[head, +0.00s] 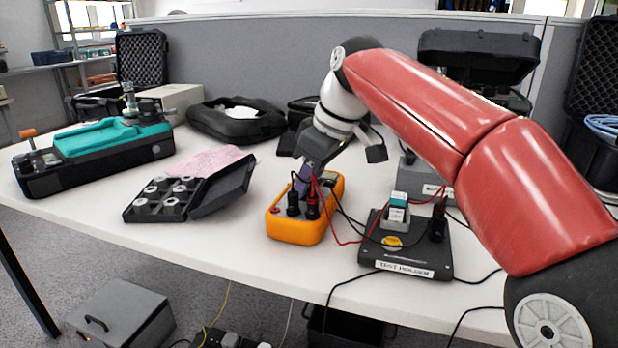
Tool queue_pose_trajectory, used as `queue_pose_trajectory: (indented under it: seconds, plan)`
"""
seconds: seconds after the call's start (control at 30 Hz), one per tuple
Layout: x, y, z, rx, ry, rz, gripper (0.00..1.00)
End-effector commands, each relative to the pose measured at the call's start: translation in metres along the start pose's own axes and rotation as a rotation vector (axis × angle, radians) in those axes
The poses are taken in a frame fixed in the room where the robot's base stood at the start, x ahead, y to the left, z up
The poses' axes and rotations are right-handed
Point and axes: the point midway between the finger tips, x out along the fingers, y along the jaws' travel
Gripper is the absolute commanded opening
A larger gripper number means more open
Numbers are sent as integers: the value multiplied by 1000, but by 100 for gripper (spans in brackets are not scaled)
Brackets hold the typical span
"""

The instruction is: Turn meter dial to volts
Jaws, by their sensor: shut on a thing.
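The orange multimeter (292,231) lies on the white table near its front edge, with black and red plugs (311,205) in its near end. Red and black leads run right from it to the black test holder (400,262). My gripper (300,187) points down onto the multimeter's middle, where the dial is. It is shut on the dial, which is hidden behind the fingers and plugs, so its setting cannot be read. Part of the meter's screen (328,179) shows beside the gripper.
An open black case with several round weights (165,197) lies left of the multimeter. A teal and black device (100,143) stands farther left. A black pouch (237,120) lies behind. Loose leads cross the table at right. Bare table lies between the case and multimeter.

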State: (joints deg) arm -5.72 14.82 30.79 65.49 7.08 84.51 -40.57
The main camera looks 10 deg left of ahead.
Motion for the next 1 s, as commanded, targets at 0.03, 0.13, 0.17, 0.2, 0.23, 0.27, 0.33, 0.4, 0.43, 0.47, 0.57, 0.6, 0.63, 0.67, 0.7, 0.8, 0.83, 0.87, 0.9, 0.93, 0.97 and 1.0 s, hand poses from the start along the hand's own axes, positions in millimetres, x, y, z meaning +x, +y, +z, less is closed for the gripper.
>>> queue_pose_trajectory:
  seconds: [0.03, 0.13, 0.17, 0.2, 0.23, 0.27, 0.33, 0.4, 0.43, 0.47, 0.57, 0.6, 0.63, 0.67, 0.7, 0.8, 0.83, 0.87, 0.9, 0.93, 0.97, 1.0]
  plan:
    - [0, 0, 0, 2, 0, 1, 9]
    - [0, 0, 0, 11, 0, 6, 9]
    - [0, 0, 0, 17, -1, 8, 9]
    - [-1, -1, 0, 28, -1, 12, 9]
    - [-1, -1, 0, 36, -1, 15, 9]
    - [-1, -1, 0, 47, -1, 20, 9]
    - [-2, -1, -1, 78, -1, 34, 9]
    - [-2, -2, -1, 118, -1, 50, 9]
    - [-2, -2, -1, 137, -1, 58, 9]
    - [-2, -2, -1, 157, -2, 67, 9]
    - [-2, -3, -1, 230, -2, 98, 9]
    - [-2, -3, -2, 260, -1, 109, 9]
    - [-2, -3, -2, 282, -1, 119, 9]
    - [-2, -3, -2, 305, -2, 128, 9]
    - [-2, -3, -2, 335, -2, 141, 9]
    - [-2, -4, -2, 406, -2, 170, 9]
    - [-2, -4, -2, 426, -1, 178, 9]
    - [-2, -4, -2, 446, 0, 186, 9]
    - [-2, -4, -2, 471, -2, 196, 9]
    - [-2, -4, -2, 488, -2, 204, 9]
    - [-2, -4, -2, 506, -1, 211, 9]
    - [-2, -4, -2, 526, 0, 219, 9]
